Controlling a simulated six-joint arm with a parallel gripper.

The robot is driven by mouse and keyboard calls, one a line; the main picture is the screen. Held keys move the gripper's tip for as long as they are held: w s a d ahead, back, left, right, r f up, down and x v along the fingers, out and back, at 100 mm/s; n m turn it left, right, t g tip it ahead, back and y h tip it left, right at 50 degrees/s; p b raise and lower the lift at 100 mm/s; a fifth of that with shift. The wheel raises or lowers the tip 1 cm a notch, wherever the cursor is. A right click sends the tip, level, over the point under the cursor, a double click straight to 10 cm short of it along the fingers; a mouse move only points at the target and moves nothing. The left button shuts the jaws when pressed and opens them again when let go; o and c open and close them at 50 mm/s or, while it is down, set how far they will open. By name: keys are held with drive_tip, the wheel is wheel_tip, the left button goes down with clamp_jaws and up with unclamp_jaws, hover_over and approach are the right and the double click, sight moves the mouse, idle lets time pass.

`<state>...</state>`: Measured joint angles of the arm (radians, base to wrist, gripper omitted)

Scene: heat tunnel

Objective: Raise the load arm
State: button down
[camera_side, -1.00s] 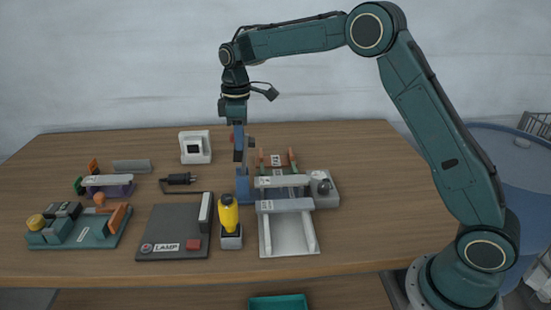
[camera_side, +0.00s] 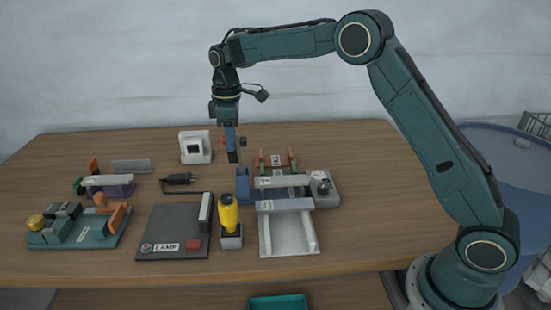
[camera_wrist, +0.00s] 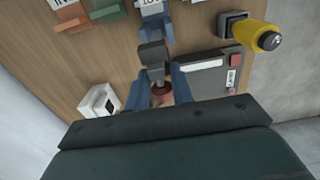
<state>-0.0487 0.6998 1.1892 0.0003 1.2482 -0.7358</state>
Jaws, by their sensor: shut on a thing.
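The load arm is a grey lever on a blue post (camera_side: 242,185) near the middle of the bench in the side view. It leans up and to the left from the post, and a red knob (camera_side: 241,142) shows near its upper end. My gripper (camera_side: 231,148) is at that upper end, with its fingers pointing down. In the wrist view, the grey lever (camera_wrist: 152,58) runs towards my gripper (camera_wrist: 160,88). The two blue fingers are on either side of its red end, shut on it. The exact contact is partly hidden by the gripper body.
A yellow bottle-shaped part (camera_side: 228,213) stands just in front of the post. A labelled tunnel unit (camera_side: 285,206) is to the right, and a dark lamp panel (camera_side: 172,232) is front left. A white box (camera_side: 195,147) stands behind left.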

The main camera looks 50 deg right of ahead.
drive_tip(key=shift+a+f, duration=0.2)
drive_tip(key=shift+f, duration=0.2)
drive_tip(key=shift+w+a+f, duration=0.2)
drive_tip(key=shift+w+a, duration=0.4)
drive_tip(key=c, duration=1)
unclamp_jaws()
drive_tip(key=shift+a, duration=0.1)
drive_tip(key=o, duration=0.6)
drive_tip(key=shift+r, duration=0.1)
drive_tip(key=shift+o, duration=0.2)
drive_tip(key=shift+d+r, duration=0.15)
drive_tip(key=shift+d, duration=0.05)
drive_tip(key=shift+w+r, duration=0.1)
drive_tip(key=shift+r, duration=3.3)
